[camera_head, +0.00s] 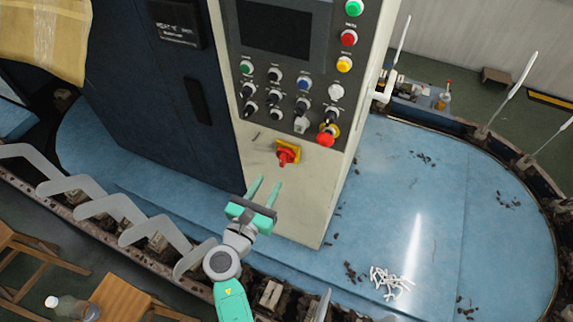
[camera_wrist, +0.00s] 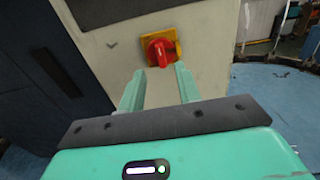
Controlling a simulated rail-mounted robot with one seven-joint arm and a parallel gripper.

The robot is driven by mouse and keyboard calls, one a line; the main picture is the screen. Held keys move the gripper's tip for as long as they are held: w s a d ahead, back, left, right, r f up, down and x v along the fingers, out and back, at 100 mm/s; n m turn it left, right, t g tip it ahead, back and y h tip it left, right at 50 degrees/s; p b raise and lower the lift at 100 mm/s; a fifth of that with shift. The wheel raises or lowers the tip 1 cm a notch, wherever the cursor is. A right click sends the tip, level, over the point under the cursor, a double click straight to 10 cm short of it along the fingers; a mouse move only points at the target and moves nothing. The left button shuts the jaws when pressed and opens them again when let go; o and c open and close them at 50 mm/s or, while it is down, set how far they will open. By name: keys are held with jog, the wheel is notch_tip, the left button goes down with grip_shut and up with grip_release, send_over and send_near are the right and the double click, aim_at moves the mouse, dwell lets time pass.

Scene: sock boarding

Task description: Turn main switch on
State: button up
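The main switch (camera_head: 287,153) is a red rotary handle on a yellow plate, low on the front of the cream control panel. It also shows in the wrist view (camera_wrist: 160,50), above and between my fingertips. My gripper (camera_head: 264,187) is green, with two fingers spread apart and nothing between them. It points up at the switch from just below, and a gap seems to separate the fingertips from the handle. The exact distance is hard to tell.
A dark blue cabinet (camera_head: 150,110) stands to the left. Metal sock boards (camera_head: 110,207) line the lower left.

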aim_at(281, 161)
jog(key=x, duration=0.7)
jog(key=shift+w+r, duration=0.1)
jog(key=shift+w, duration=0.05)
grip_shut()
